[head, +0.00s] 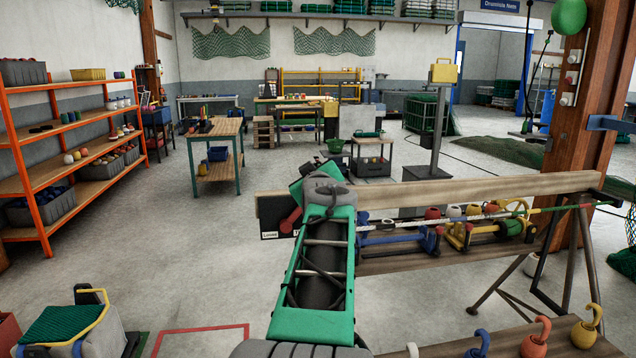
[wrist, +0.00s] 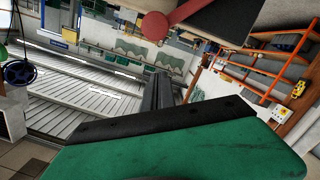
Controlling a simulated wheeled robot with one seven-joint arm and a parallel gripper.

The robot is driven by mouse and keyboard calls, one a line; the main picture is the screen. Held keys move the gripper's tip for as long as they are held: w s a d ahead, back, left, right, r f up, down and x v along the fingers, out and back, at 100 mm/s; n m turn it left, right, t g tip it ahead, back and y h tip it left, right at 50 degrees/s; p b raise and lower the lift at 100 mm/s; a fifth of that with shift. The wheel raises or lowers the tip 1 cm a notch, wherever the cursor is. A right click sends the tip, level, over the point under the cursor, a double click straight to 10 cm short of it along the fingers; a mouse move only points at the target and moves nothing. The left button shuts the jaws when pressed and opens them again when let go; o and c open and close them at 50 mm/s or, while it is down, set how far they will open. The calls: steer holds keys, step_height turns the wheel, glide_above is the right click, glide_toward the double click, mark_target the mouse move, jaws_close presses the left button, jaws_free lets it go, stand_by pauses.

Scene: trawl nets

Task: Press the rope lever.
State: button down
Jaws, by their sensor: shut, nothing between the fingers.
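The rope lever (head: 290,220) is a red handle with a round end on a dark box (head: 271,233) with a small white label, left of my arm in the head view. In the wrist view the red lever (wrist: 185,14) shows at the top, its round knob towards the middle, in front of a dark and beige body. My gripper (wrist: 158,76) shows there as dark fingers, shut and empty, below the knob in the picture. A gap shows between fingertips and knob; I cannot tell the depth. In the head view my green arm hides the fingers.
A long wooden beam (head: 430,192) runs behind a bench (head: 440,258) holding coloured ropes, floats and clamps. A wooden post (head: 590,110) stands at right. Hooked weights (head: 535,336) sit at lower right.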

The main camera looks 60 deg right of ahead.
steer(key=f+b+v, duration=0.1)
steer(key=v, duration=0.7)
steer(key=shift+s+a+r, duration=0.15)
steer(key=shift+s+r, duration=0.15)
steer(key=shift+r, duration=0.15)
